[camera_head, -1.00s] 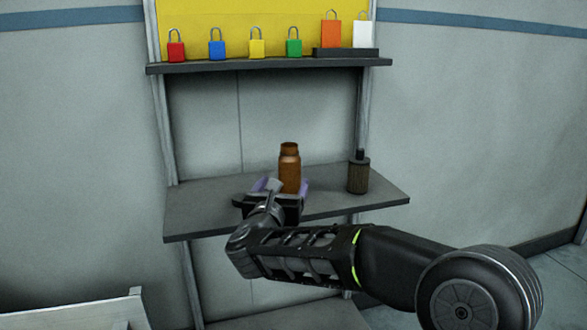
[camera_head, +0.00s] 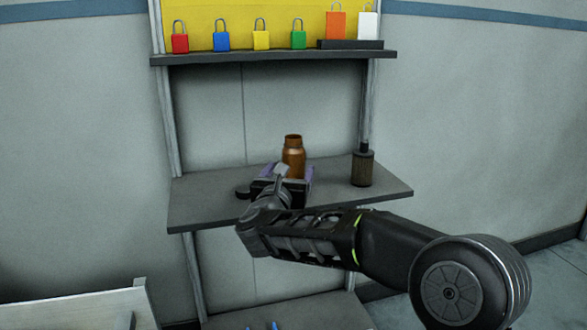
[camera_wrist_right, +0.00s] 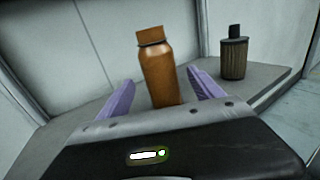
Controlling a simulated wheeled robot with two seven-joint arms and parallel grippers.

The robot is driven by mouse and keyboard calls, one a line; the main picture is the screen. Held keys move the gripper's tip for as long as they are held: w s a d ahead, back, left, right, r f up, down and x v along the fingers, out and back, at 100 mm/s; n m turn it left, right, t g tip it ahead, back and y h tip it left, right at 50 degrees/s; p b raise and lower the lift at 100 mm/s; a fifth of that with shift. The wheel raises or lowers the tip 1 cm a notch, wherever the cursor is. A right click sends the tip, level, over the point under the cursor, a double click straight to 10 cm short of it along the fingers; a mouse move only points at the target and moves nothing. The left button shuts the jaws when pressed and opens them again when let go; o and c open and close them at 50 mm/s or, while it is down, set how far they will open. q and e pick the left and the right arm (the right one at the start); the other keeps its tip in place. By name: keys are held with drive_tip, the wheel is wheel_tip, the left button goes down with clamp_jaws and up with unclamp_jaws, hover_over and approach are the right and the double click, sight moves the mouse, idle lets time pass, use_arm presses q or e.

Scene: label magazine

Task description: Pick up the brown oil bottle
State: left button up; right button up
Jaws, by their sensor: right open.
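The brown oil bottle (camera_head: 293,156) stands upright on the middle shelf (camera_head: 205,200). In the right wrist view the bottle (camera_wrist_right: 158,68) stands between and just beyond my purple fingers, with its lower end hidden behind the gripper body. My right gripper (camera_head: 288,172) is open and low over the shelf, in front of the bottle. Its two fingers (camera_wrist_right: 160,96) show apart on either side of the bottle, with nothing held. My left gripper is in neither view.
A dark ribbed container with a black top (camera_head: 363,168) stands to the right on the same shelf. The upper shelf (camera_head: 270,58) holds several coloured padlocks and, at its right end, orange and white items on a dark block. The shelf's left part is clear.

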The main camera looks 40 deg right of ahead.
sight(291, 171)
drive_tip(key=x, duration=0.3)
drive_tip(key=shift+w+d+f+b, duration=0.25)
drive_tip(key=shift+d+f+b, duration=0.05)
drive_tip(key=shift+f+b, duration=0.1)
drive_tip(key=shift+w+d+r, duration=0.1)
drive_tip(key=shift+w+d, duration=0.25)
drive_tip(key=shift+d, duration=0.05)
drive_tip(key=shift+c, duration=0.3)
drive_tip(key=shift+r, duration=0.1)
clamp_jaws()
